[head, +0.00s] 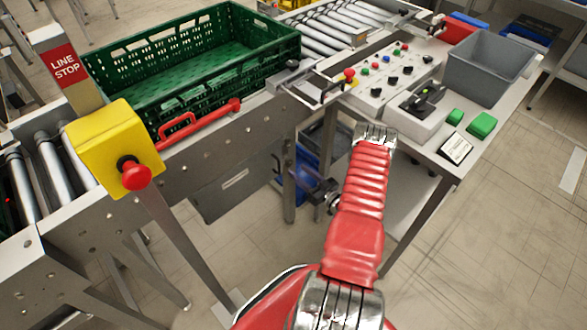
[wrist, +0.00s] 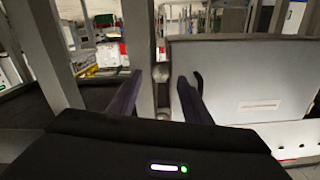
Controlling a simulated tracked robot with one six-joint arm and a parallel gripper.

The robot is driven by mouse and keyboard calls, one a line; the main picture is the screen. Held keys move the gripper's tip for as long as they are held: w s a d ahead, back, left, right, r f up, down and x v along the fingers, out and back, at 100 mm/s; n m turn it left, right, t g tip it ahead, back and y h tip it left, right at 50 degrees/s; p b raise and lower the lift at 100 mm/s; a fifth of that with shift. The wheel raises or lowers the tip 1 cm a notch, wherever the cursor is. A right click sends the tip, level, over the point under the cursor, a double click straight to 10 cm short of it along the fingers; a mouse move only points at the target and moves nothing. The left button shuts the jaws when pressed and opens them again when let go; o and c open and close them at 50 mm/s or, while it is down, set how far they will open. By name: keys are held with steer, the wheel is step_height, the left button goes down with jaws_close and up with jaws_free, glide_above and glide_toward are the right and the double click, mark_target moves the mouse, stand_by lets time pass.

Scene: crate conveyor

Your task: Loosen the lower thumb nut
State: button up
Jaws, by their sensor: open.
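My gripper (head: 298,180) is under the conveyor's side, by a grey conveyor leg (head: 289,205). In the wrist view, my gripper (wrist: 174,78) has its two dark fingers apart, with nothing held between them. A grey upright post (wrist: 143,50) stands ahead, just left of the middle. Small pale rounded parts (wrist: 176,104) show beside the post, seen between the fingers. No thumb nut can be made out in the head view.
A yellow stop box (head: 113,147) stands at left. A control table (head: 455,160) is at right. A grey panel (wrist: 235,70) fills the wrist view's right.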

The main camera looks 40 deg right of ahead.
mark_target(290, 164)
steer(key=shift+w, duration=2)
steer(key=shift+c, duration=0.2)
